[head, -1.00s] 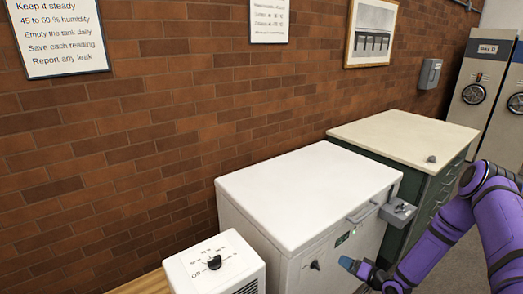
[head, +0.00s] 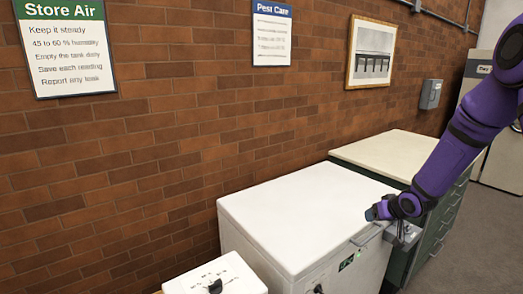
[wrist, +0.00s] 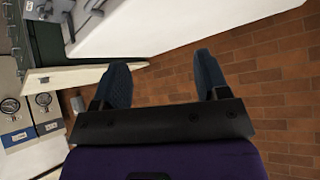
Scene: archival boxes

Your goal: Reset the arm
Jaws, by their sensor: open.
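My gripper (head: 376,211) is at the end of my purple arm. In the head view it appears over the front right edge of the white chest (head: 300,215), by the chest's handle and grey latch. In the wrist view my gripper (wrist: 162,75) has its two blue-grey fingers spread wide, with nothing between them. The arm comes down from the upper right of the head view. Whether the fingers touch the chest cannot be told.
A small white unit with a black dial (head: 215,286) stands at the lower left. A green cabinet with a pale top (head: 375,152) stands beyond the chest. A brick wall (head: 180,150) with signs runs behind. Grey floor (head: 462,235) is clear at the right.

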